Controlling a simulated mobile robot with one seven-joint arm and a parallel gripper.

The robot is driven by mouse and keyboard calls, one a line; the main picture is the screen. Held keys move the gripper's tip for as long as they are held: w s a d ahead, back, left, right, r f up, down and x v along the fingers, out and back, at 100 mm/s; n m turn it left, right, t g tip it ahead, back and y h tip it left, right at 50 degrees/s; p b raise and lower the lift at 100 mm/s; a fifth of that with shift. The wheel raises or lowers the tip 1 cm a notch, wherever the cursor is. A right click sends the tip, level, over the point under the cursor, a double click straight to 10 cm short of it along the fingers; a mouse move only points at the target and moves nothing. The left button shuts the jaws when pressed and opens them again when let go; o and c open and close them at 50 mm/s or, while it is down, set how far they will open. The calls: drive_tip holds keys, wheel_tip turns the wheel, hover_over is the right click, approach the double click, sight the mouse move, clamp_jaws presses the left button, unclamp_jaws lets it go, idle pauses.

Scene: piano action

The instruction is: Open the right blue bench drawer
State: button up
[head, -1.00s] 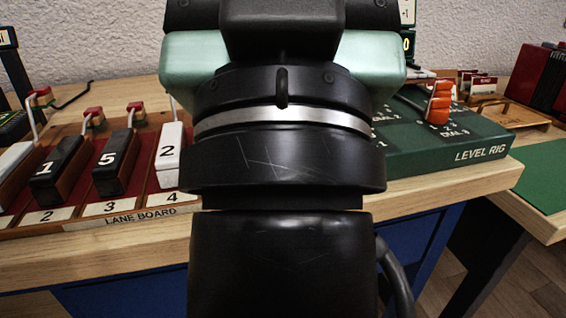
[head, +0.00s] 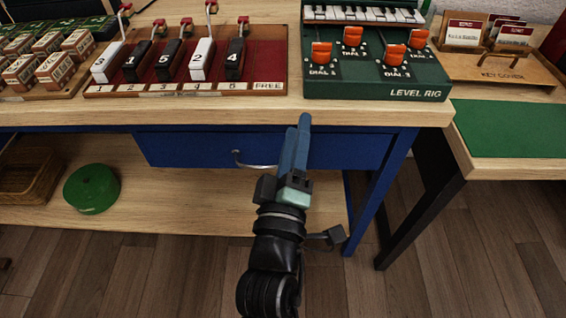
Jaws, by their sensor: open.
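A blue drawer (head: 190,150) sits under the wooden bench top, and its front looks shut. Its curved silver handle (head: 252,165) is at the middle of the front, and the handle's right end is hidden behind my gripper. No second drawer shows, so I cannot tell from this view alone that it is the right one. My gripper (head: 303,128) reaches up from below with its blue-grey fingers in front of the drawer, just right of the visible part of the handle. The fingers overlap in this view; I see nothing held between them.
The bench top's front edge (head: 200,118) overhangs the drawer. The lane board (head: 205,89) and level rig (head: 400,95) stand on it. A lower shelf (head: 170,215) holds a green round object (head: 91,189) and a basket (head: 30,172). A blue bench leg (head: 378,190) stands right of the drawer.

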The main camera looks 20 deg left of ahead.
drive_tip(key=s+a+f+n+g+y+p, duration=0.1)
drive_tip(key=s+a+f+n+g, duration=0.2)
drive_tip(key=f, duration=0.5)
drive_tip(key=n+y+p, duration=0.1)
drive_tip(key=n, duration=0.3)
approach(262, 166)
drive_tip(key=shift+g, duration=0.4)
drive_tip(key=x, duration=1)
drive_tip(key=shift+w+b, duration=0.15)
drive_tip(key=shift+b, duration=0.25)
clamp_jaws()
